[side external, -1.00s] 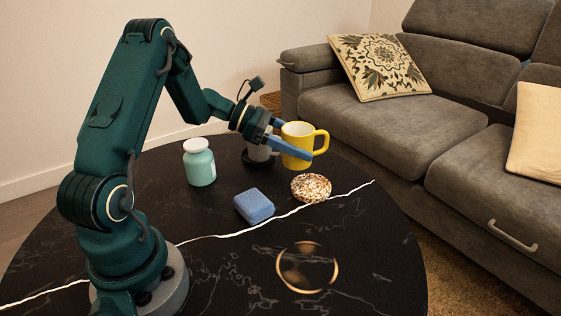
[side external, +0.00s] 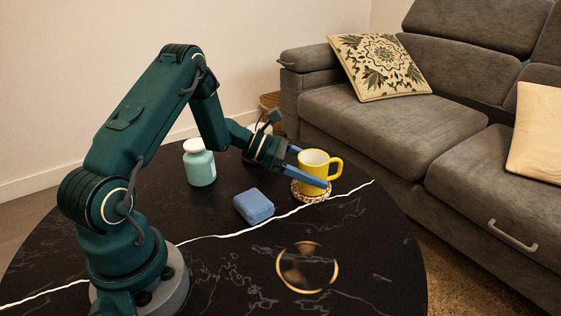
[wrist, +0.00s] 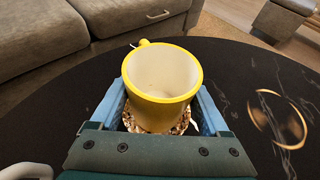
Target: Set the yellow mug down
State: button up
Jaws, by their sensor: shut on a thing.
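The yellow mug (side external: 313,168) is upright, white inside, with its handle to the right in the side view. My gripper (side external: 308,175) is shut on it, with a blue finger on either side of its body. In the wrist view the mug (wrist: 160,88) sits between the two fingers (wrist: 162,108) with its handle facing away. A round speckled coaster (side external: 298,195) is directly under the mug, mostly hidden by it; its edge also shows in the wrist view (wrist: 181,127). I cannot tell whether the mug's base touches the coaster.
A blue sponge-like block (side external: 254,205) and a teal jar with a white lid (side external: 200,165) stand left of the mug on the round black table (side external: 360,240). A gold ring-shaped mark or reflection (side external: 307,267) shows near the front. A grey sofa (side external: 450,140) stands behind.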

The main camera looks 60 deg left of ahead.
jog(key=shift+f, duration=0.15)
jog(key=o, duration=1.5)
jog(key=shift+o, duration=0.2)
